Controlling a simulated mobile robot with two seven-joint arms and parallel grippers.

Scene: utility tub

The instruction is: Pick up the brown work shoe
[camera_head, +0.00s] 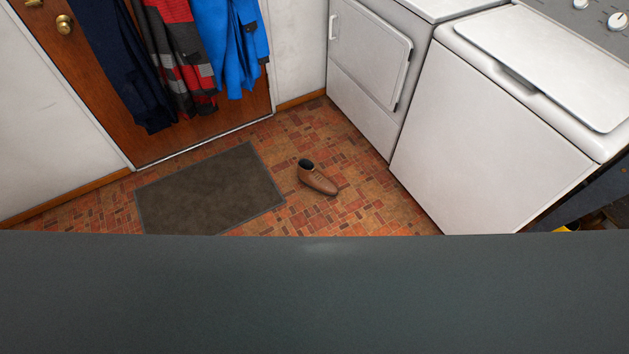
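The brown work shoe (318,180) stands upright on the red brick-patterned floor, just right of the dark mat and apart from it. Its dark opening faces the upper left and its toe points to the lower right. Neither of my grippers shows in the head view, and nothing touches the shoe.
A dark grey mat (210,190) lies left of the shoe, before a wooden door (240,105) hung with work clothes (180,55). A white dryer (365,75) and a white washer (480,130) stand at the right. A wide dark grey surface (314,295) blocks the lower view.

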